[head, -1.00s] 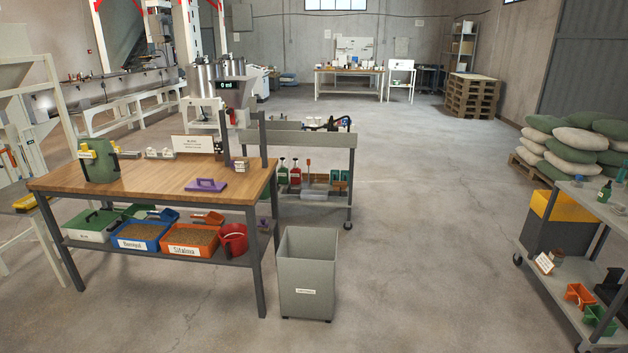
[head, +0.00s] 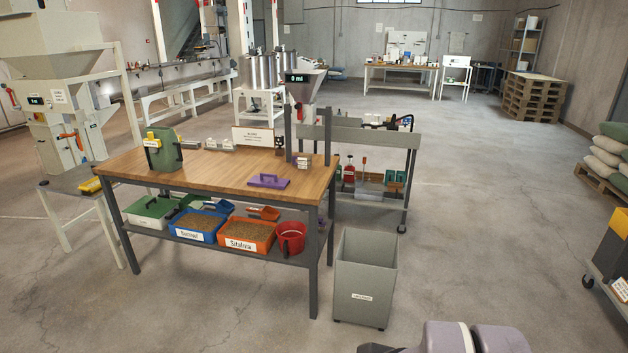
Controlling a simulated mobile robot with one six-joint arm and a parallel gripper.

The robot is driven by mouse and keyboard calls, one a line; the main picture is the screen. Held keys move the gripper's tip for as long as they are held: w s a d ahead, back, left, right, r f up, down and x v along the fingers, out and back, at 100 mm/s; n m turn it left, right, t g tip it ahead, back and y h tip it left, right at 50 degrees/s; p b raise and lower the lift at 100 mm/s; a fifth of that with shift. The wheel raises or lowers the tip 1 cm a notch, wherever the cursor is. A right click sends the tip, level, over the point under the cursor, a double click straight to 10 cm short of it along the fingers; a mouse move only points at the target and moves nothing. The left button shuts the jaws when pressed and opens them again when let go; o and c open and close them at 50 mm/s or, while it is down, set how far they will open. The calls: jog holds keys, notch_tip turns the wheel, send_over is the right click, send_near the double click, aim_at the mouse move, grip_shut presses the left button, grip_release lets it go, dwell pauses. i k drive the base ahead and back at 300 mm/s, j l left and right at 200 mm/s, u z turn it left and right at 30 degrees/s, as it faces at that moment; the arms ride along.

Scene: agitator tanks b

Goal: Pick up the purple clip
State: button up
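No object is clearly recognisable as a purple clip. A flat purple piece with a raised handle (head: 268,180) lies on the front right part of the wooden workbench top (head: 215,178); it looks more like a lid or a float. A small purple patch shows by the bench's right legs above the lower shelf, too small to identify. Part of my arm shows at the bottom right edge, well in front of the bench. My gripper's fingers are not in view.
A grey bin (head: 366,280) stands at the bench's front right. The lower shelf holds a blue tub (head: 197,232), an orange tub (head: 247,238) and a red bucket (head: 291,237). A grey cart (head: 400,140) stands behind. Open floor lies to the right.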

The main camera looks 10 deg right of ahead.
aim_at(265, 179)
jog(key=i+j+u, duration=0.2)
jog(key=i+u, duration=0.15)
jog(key=i, duration=0.9)
jog(key=i+l+u, duration=0.1)
jog(key=i+u, duration=0.2)
jog(key=i, duration=1)
jog(key=i+j+z, duration=0.1)
jog(key=i+z, duration=0.3)
jog(key=i+j+z, duration=0.15)
jog(key=z, duration=0.25)
jog(key=i+j+z, duration=0.6)
jog(key=z, duration=0.25)
jog(key=i+j+z, duration=0.15)
jog(key=z, duration=0.25)
jog(key=i+j+z, duration=0.1)
jog(key=z, duration=0.25)
jog(key=i+j+z, duration=0.1)
jog(key=j+z, duration=0.3)
jog(key=l, duration=0.1)
